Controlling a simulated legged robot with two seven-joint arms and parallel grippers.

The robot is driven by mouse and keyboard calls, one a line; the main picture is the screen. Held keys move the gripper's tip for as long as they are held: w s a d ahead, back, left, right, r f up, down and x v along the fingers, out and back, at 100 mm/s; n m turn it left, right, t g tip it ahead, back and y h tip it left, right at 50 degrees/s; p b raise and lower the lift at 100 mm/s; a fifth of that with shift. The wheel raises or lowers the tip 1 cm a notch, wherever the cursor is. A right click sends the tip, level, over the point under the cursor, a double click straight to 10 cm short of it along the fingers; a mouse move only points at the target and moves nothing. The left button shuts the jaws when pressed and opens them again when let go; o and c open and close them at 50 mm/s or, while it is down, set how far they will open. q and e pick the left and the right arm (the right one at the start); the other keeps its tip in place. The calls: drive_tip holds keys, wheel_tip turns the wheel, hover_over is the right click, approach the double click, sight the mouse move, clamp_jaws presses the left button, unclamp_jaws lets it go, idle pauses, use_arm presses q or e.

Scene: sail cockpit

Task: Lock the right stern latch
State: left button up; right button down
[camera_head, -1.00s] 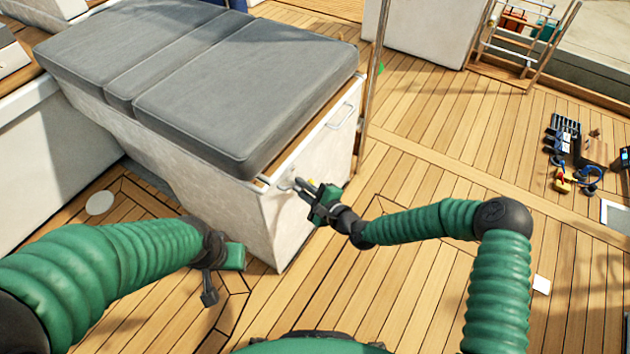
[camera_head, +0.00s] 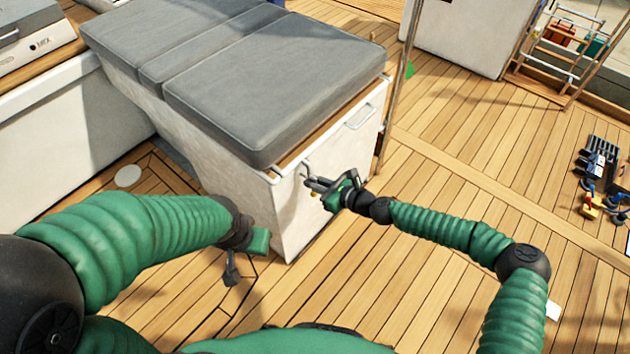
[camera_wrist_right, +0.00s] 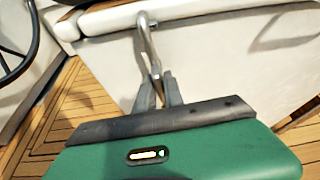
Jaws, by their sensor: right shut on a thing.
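The right stern latch (camera_head: 304,170) is a small metal latch on the upper end face of the white locker (camera_head: 310,215), just under the grey cushion's corner. In the right wrist view it is a curved metal bar (camera_wrist_right: 147,42) hanging from the locker's top edge. My right gripper (camera_head: 316,186) is shut on its lower end, which also shows between the fingers in the right wrist view (camera_wrist_right: 157,88). Whether the latch is locked cannot be told. My left gripper (camera_head: 231,268) hangs low, left of the locker's corner, apart from it; its finger opening is unclear.
A grey cushion (camera_head: 270,90) covers the locker top. Another metal handle (camera_head: 362,116) is farther along the end face, near a pole (camera_head: 400,90). Tools (camera_head: 598,165) lie on the deck at far right. The wooden deck (camera_head: 450,180) between is mostly clear.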

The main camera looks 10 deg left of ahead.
drive_tip(key=shift+f+m, duration=0.1)
drive_tip(key=shift+m, duration=0.2)
idle(0.4)
drive_tip(key=c, duration=1.5)
unclamp_jaws()
drive_tip(key=shift+a+f, duration=0.1)
drive_tip(key=p+v, duration=0.3)
drive_tip(key=v, duration=0.5)
drive_tip(key=p+v, duration=0.3)
drive_tip(key=v, duration=0.6)
drive_tip(key=shift+w, duration=0.25)
